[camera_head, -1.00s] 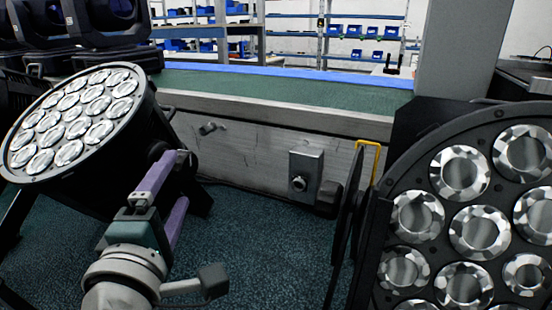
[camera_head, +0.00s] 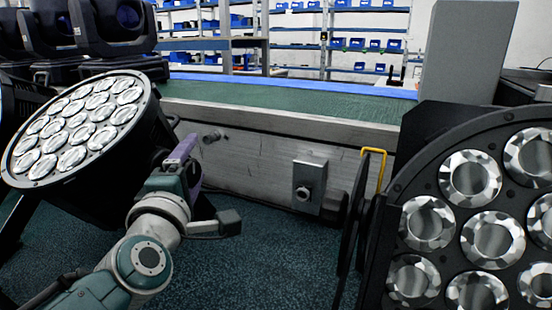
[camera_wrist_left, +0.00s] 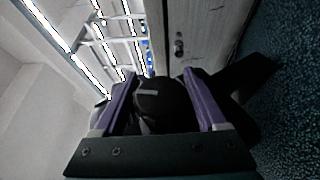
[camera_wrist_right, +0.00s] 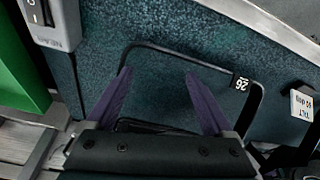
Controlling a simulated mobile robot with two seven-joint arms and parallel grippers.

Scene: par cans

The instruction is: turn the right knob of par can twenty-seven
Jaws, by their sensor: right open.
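A black par can (camera_head: 135,140) with several round lenses tilts at the left of the head view; no number shows on it. My left gripper (camera_head: 183,155) is at its right side, where a dark knob partly shows. In the left wrist view, a dark rounded knob (camera_wrist_left: 158,98) lies between the purple fingers of the left gripper (camera_wrist_left: 161,78). The fingers are spread on either side of it; contact is not clear.
Another large par can (camera_head: 455,235) stands at the right of the head view. A workbench (camera_head: 300,110) with a grey box (camera_head: 309,186) on its front panel is behind. A tilt label (camera_wrist_right: 301,105) shows in the right wrist view. Carpet between the cans is clear.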

